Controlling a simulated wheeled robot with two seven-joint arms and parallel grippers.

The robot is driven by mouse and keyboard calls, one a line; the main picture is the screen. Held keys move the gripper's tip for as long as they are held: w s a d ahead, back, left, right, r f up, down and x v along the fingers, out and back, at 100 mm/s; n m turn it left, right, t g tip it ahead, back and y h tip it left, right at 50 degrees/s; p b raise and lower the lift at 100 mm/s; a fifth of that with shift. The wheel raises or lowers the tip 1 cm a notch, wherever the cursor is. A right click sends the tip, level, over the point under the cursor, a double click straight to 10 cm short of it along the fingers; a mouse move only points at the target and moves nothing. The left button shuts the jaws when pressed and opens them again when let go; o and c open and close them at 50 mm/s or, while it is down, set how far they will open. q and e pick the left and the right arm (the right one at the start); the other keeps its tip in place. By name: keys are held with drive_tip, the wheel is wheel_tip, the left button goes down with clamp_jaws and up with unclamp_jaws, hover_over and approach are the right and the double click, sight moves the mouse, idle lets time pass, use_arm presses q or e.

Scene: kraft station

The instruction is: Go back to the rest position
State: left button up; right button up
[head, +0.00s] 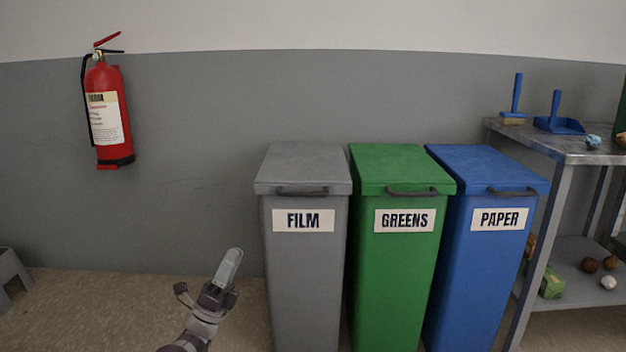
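My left gripper (228,267) is at the lower left of the middle, in front of the floor and wall, left of the grey FILM bin. It points up and slightly right. Its fingers show as one pale block from the side, so I cannot tell whether they are apart. I see nothing held in it. My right gripper is not in view.
A grey FILM bin (303,250), a green GREENS bin (398,260) and a blue PAPER bin (474,260) stand side by side, lids shut. A metal shelf (585,151) with brushes and scraps stands right. A red extinguisher (108,115) hangs left. Floor left of the bins is mostly clear.

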use_arm(q)
drive_tip(key=w+a+f+n+t+y, duration=0.1)
drive_tip(key=w+f+n+y, duration=0.3)
drive_tip(key=f+n+y, duration=0.3)
drive_tip(key=w+a+f+n+y, duration=0.2)
drive_tip(key=w+f+n+y, duration=0.25)
drive_tip(key=n+y, duration=0.4)
drive_tip(key=s+a+f+n+g+y+p, duration=0.25)
drive_tip(key=s+f+n+g+y, duration=0.2)
drive_tip(key=f+n+g, duration=0.45)
drive_tip(key=s+d+r+n+g+p, duration=0.25)
drive_tip(key=s+r+g+p, duration=0.2)
drive_tip(key=s, duration=0.85)
drive_tip(key=s+d+r+n+g+p, duration=0.1)
drive_tip(key=s+r+n+g+p, duration=0.3)
drive_tip(key=s, duration=0.9)
drive_tip(key=s+d+r+n+g+p, duration=0.2)
drive_tip(key=s+r+n+g, duration=0.3)
drive_tip(key=s, duration=0.8)
wheel_tip(320, 180, up, 45)
drive_tip(key=s+d+m+t+p, duration=0.1)
drive_tip(key=s+t+p, duration=0.1)
drive_tip(key=p, duration=3.9)
drive_tip(key=shift+r+m+y, duration=0.2)
drive_tip(key=shift+m+y, duration=0.1)
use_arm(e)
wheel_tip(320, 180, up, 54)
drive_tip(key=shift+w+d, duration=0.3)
